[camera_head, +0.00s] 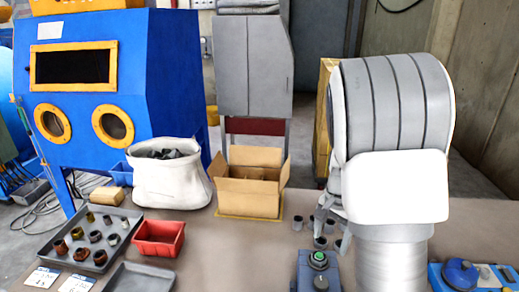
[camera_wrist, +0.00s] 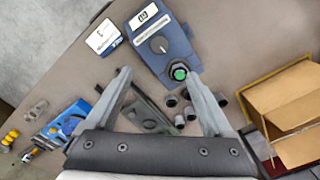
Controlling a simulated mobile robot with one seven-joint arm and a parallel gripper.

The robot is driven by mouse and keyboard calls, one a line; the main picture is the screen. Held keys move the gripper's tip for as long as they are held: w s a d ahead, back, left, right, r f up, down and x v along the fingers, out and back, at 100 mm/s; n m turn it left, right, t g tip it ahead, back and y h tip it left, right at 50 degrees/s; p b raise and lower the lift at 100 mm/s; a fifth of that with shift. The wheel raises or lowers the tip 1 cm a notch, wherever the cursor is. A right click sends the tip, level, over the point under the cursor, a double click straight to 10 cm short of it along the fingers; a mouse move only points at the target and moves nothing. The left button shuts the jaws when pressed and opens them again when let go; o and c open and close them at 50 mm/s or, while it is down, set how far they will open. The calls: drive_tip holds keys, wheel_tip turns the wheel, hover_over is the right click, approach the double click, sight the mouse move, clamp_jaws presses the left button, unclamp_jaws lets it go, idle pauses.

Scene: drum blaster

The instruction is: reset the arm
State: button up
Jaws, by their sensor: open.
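My gripper (camera_wrist: 160,74) is open in the wrist view, with its two fingers spread wide and nothing held between them. It is above the table, and a blue-grey control box (camera_wrist: 153,35) with a black knob and a green button (camera_wrist: 179,72) shows beyond and between the fingertips. In the head view, my grey and white arm stands folded at the right and hides most of the gripper. Part of the gripper (camera_head: 328,208) shows at the arm's left side, near several small dark cups (camera_head: 297,222). The control box (camera_head: 311,273) is in front of it.
A cardboard box (camera_head: 251,190), a white sack (camera_head: 168,184), a red bin (camera_head: 157,239) and a tray (camera_head: 112,226) of parts stand on the table to the left. A blue blasting cabinet (camera_head: 172,75) is behind. A blue device (camera_head: 461,277) lies at the front right. The table's middle is clear.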

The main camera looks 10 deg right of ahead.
drive_tip(key=s+a+r+n+t, duration=0.2)
drive_tip(key=s+a+r+n, duration=0.3)
drive_tip(key=s+r, duration=0.3)
drive_tip(key=s+a+r+n+t, duration=0.3)
drive_tip(key=s+a+r+n, duration=0.3)
drive_tip(key=s+r, duration=0.3)
drive_tip(key=shift+s+a+t, duration=0.3)
drive_tip(key=shift+s+a, duration=0.3)
drive_tip(key=shift+s, duration=0.3)
idle(1.3)
